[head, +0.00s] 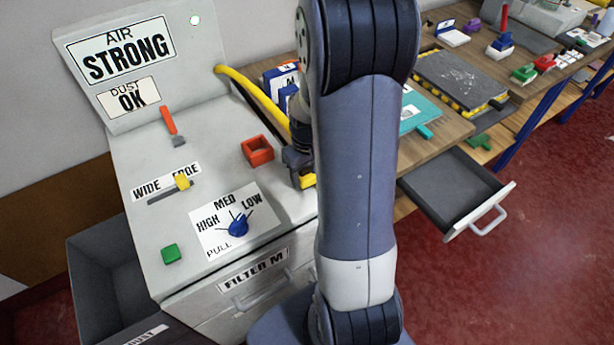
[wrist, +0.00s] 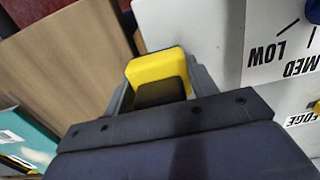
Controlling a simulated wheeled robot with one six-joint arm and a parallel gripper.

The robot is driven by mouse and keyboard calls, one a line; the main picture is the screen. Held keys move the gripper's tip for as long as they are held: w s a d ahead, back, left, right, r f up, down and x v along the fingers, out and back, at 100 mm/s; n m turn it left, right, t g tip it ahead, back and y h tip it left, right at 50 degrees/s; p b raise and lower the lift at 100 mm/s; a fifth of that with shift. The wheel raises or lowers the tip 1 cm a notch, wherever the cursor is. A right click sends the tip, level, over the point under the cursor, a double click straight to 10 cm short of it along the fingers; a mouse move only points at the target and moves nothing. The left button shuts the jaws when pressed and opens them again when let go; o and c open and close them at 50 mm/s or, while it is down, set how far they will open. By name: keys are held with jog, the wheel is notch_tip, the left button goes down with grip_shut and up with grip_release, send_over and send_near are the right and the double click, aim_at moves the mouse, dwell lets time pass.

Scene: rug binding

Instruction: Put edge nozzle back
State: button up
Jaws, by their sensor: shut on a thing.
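A yellow block-like piece (wrist: 156,68), which I take for the edge nozzle, sits between the jaws of my gripper (wrist: 163,82) in the wrist view. My gripper is shut on it. In the head view my gripper (head: 297,160) is beside the right edge of the grey machine's top, with a bit of the yellow nozzle (head: 308,181) showing below it. My arm hides the rest. A red-orange square holder with a dark opening (head: 257,150) stands on the machine top, left of my gripper, and looks empty.
The grey machine (head: 135,165) carries a WIDE/EDGE slider (head: 182,182), a blue dial (head: 238,226), a green button (head: 170,254) and a red-handled lever (head: 170,125). A yellow hose (head: 255,90) runs behind the holder. An open drawer (head: 455,190) juts out right of my arm.

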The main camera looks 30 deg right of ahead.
jog(key=shift+f, duration=1.15)
jog(key=shift+f, duration=0.1)
jog(key=shift+f, duration=0.15)
jog(key=o, duration=0.9)
notch_tip(320, 180, up, 12)
jog(key=shift+r+b, duration=0.25)
jog(key=shift+b, duration=0.15)
